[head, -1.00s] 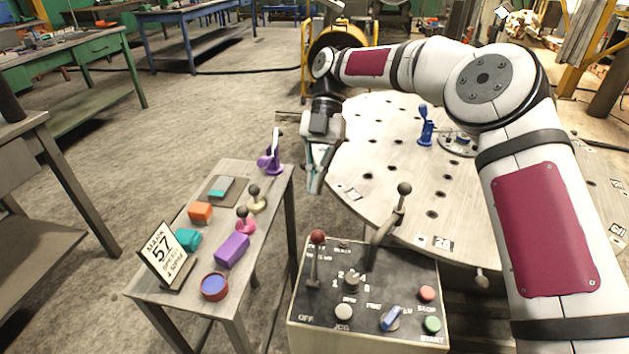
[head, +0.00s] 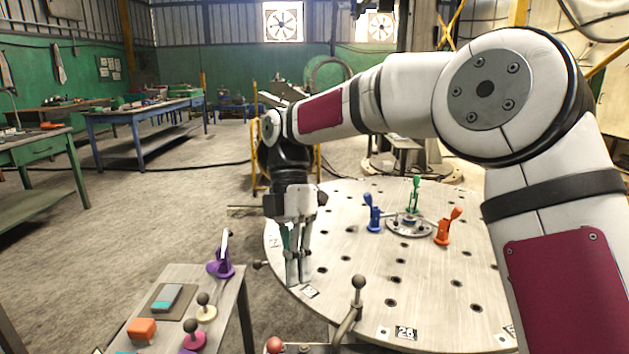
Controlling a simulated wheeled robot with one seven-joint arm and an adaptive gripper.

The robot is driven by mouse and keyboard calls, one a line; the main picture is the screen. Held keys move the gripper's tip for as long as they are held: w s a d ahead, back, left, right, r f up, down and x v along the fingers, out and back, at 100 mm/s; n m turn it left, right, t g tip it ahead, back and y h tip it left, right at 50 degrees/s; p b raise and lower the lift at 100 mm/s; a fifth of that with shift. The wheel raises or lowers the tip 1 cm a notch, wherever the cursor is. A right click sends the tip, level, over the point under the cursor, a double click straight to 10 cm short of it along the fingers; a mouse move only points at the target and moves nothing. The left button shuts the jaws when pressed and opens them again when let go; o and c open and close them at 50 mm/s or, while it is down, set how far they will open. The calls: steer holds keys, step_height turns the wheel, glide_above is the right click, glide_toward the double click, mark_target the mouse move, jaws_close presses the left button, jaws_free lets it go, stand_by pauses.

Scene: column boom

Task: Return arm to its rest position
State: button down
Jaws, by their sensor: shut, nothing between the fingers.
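My gripper (head: 296,280) points down in the head view, over the left edge of the round table (head: 350,270). Its fingers are together, with nothing seen between them. My arm reaches in from the right, bends at a large joint, and runs left to the gripper. The gripper appears clear of the side table (head: 231,300) to its lower left. Its exact height above the round table's top cannot be told.
The round table bears a blue clamp (head: 373,214), a green clamp (head: 414,194) and an orange clamp (head: 446,228). The side table holds a purple clamp (head: 221,262), an orange block (head: 142,329) and knobs. A lever (head: 352,304) rises in front. Open floor (head: 170,210) lies left.

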steer(key=s+d+r+m+t, duration=0.2)
steer(key=s+d+r+m, duration=0.2)
steer(key=s+d+m, duration=0.35)
steer(key=s+d+r+m+t, duration=0.2)
steer(key=s+d+r+m, duration=0.1)
steer(key=s+d+m, duration=0.45)
steer(key=s+d+f+m+t, duration=0.2)
steer(key=s+d+f+m, duration=0.15)
steer(key=s+m, duration=0.3)
steer(key=s+d+f+m+t, duration=0.1)
steer(key=s+d+f+m, duration=0.1)
steer(key=s+d+m, duration=0.35)
step_height(320, 180, up, 14)
steer(key=s+a+t+p, duration=0.1)
steer(key=t+p, duration=0.1)
steer(key=p, duration=1.1)
steer(key=shift+r+t+y, duration=0.25)
steer(key=shift+t+y, duration=0.05)
steer(key=shift+y, duration=0.1)
steer(key=shift+a, duration=0.1)
